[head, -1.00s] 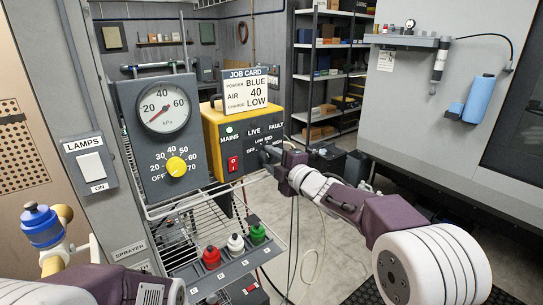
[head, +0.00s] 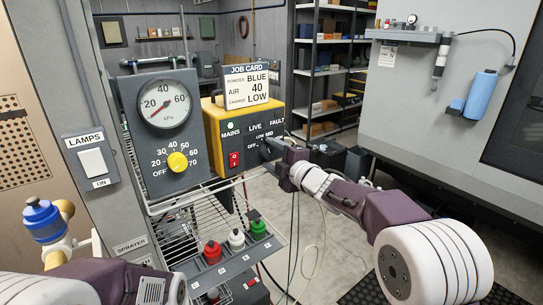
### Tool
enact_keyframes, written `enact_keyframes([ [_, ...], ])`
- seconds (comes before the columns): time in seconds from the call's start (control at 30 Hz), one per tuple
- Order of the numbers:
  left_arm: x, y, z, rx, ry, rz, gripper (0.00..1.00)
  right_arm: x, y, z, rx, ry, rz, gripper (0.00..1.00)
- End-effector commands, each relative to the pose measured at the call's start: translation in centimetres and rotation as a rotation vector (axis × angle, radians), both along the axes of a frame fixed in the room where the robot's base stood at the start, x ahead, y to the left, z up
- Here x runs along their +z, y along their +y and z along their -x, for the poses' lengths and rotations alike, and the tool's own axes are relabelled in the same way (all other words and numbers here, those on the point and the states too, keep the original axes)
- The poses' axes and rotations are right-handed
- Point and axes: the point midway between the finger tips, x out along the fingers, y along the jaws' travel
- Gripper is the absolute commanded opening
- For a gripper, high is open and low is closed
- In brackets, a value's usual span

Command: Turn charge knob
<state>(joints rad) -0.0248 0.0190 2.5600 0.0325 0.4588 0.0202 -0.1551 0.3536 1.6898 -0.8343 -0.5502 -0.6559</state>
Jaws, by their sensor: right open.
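The yellow box (head: 213,136) has a dark front panel (head: 226,149) with MAINS, LIVE and FAULT marks and a lit lamp under a job card (head: 249,85). The card reads BLUE, air 40, charge LOW. My right gripper (head: 266,148) is open at the lower right of this panel, at the charge dial marked OFF, LOW and MED. It hides the charge knob, so I cannot tell the knob's setting or whether the fingers touch it.
Left of the box, a gauge panel (head: 187,133) carries a yellow knob (head: 177,161). A wire rack (head: 184,222) and a tray (head: 232,262) with red, white and green caps lie below. A lamp switch (head: 93,161) is at left.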

Motion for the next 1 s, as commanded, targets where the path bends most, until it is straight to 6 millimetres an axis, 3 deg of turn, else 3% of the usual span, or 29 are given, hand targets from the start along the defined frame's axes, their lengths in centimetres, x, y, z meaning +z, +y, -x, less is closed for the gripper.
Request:
enact_keyframes([
  [0.43, -2.4, 0.0, 0.0, 0.000, 0.000, 0.000, 0.00, 0.4, -4.1, 6.7, -0.002, -0.001, 0.002, 0.59],
  [0.83, -2.4, 0.0, 0.0, 0.000, 0.000, 0.000, 0.00, 0.7, -4.6, 7.5, -0.001, -0.002, 0.001, 0.59],
  [0.93, -2.5, 0.0, 0.0, 0.000, 0.000, 0.000, 0.00, -1.8, -5.6, 8.0, -0.046, 0.074, -0.041, 0.59],
  [1.0, -2.5, 0.0, 0.0, 0.000, 0.000, 0.000, 0.00, -5.7, -8.0, 8.2, -0.168, 0.213, -0.118, 0.59],
])
